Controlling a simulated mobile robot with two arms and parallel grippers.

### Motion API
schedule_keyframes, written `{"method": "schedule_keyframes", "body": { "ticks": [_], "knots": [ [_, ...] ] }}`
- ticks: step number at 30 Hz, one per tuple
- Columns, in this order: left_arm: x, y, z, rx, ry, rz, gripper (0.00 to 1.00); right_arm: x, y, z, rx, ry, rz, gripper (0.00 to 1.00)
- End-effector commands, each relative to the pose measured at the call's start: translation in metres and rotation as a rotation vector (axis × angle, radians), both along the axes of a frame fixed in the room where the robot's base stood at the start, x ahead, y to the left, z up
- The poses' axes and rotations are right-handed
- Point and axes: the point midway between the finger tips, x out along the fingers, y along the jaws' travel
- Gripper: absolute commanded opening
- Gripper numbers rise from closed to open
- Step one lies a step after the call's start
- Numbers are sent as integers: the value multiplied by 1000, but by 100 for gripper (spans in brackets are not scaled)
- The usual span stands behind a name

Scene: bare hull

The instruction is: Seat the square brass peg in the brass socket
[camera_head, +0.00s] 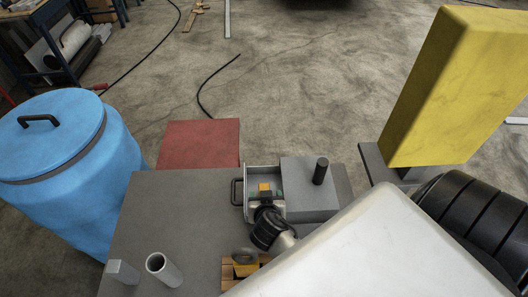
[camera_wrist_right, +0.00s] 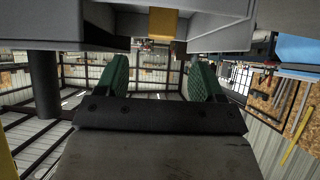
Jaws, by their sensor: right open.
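A small brass block, which looks like the square peg (camera_head: 264,187), is in the open grey drawer. It also shows at the top of the right wrist view (camera_wrist_right: 163,24), ahead of the fingers. My right gripper (camera_head: 265,197) is over the drawer, close to the block. In the right wrist view its two green fingers (camera_wrist_right: 160,75) are wide apart with nothing between them. Another brass-yellow piece (camera_head: 246,270), perhaps the socket, sits on the slatted wooden piece at the table's front, partly hidden by my arm. My left gripper is not in view.
The drawer (camera_head: 249,215) has a black handle on its left and extends from a grey box (camera_head: 304,199) with a black post (camera_head: 320,171). A grey ring (camera_head: 245,255), grey tube (camera_head: 163,268) and grey block (camera_head: 122,271) stand nearer.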

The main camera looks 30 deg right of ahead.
Motion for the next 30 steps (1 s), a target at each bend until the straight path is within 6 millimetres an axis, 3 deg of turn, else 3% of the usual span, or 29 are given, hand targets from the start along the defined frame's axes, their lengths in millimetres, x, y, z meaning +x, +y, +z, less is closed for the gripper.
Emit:
{"method": "schedule_keyframes", "body": {
  "ticks": [1, 12, 21, 29, 30],
  "knots": [
    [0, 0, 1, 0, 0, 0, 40, 0, 0, -9, -2, 4, 1, 68],
    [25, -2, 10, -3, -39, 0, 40, 27, -16, -25, -2, -1, 1, 68],
    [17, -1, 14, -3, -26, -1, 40, 52, -32, -46, -1, -1, 0, 68],
    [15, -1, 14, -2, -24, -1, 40, 53, -33, -48, 1, 0, -1, 68],
    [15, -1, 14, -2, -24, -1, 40, 53, -32, -48, 1, 0, -1, 64]
  ]
}}
